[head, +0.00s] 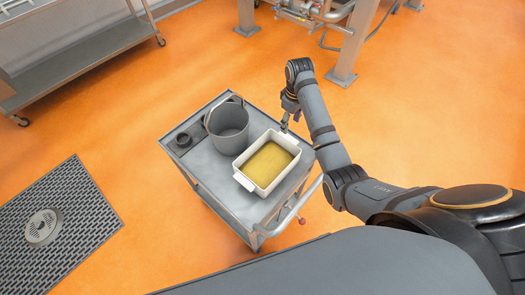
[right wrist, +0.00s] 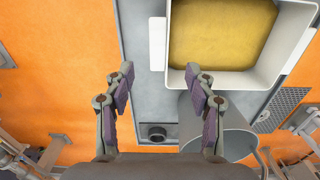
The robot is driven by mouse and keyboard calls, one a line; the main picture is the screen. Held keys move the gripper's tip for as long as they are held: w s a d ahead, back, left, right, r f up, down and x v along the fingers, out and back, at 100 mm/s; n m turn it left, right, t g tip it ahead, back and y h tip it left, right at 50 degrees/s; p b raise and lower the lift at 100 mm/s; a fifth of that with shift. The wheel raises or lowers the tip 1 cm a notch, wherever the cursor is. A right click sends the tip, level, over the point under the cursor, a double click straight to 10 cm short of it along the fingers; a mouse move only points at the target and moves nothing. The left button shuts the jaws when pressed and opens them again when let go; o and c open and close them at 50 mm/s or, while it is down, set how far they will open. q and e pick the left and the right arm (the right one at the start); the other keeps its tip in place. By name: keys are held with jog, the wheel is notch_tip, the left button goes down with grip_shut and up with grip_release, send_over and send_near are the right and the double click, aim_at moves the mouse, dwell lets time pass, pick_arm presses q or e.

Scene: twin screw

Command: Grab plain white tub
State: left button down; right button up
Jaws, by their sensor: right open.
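A white rectangular tub (head: 282,178) with a handle at each end stands on the grey cart, with a flat yellow fill inside. In the right wrist view the tub (right wrist: 225,78) is at the top right, partly cut off by the frame edge. My right gripper (head: 286,125) is beside the tub's far end, close to one handle. In the right wrist view its fingers (right wrist: 160,72) are apart with nothing between them, and the tub's white handle (right wrist: 157,43) shows just ahead of the gap. My left gripper is not in view.
The cart (head: 215,172) also holds a grey bucket (head: 228,145), right beside the tub, and a small dark cup (head: 183,140). A push handle (head: 298,205) runs along the cart's near right end. A floor grate (head: 85,200) lies left, and a steel bench (head: 80,55) stands back left.

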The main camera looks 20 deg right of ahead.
jog(key=p, duration=0.1)
send_over(288, 137)
jog(key=shift+s+a+f, duration=0.1)
jog(key=shift+s+f, duration=0.1)
jog(key=shift+f, duration=0.95)
jog(key=shift+s+f, duration=0.2)
jog(key=shift+f, duration=0.9)
jog(key=shift+w+f, duration=0.2)
jog(key=shift+w+f+p, duration=0.1)
jog(key=shift+f+p, duration=0.4)
jog(key=shift+f, duration=0.25)
notch_tip(288, 137, down, 3)
jog(key=shift+r, duration=0.2)
jog(key=shift+f, duration=0.55)
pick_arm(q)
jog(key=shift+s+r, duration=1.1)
pick_arm(e)
grip_shut()
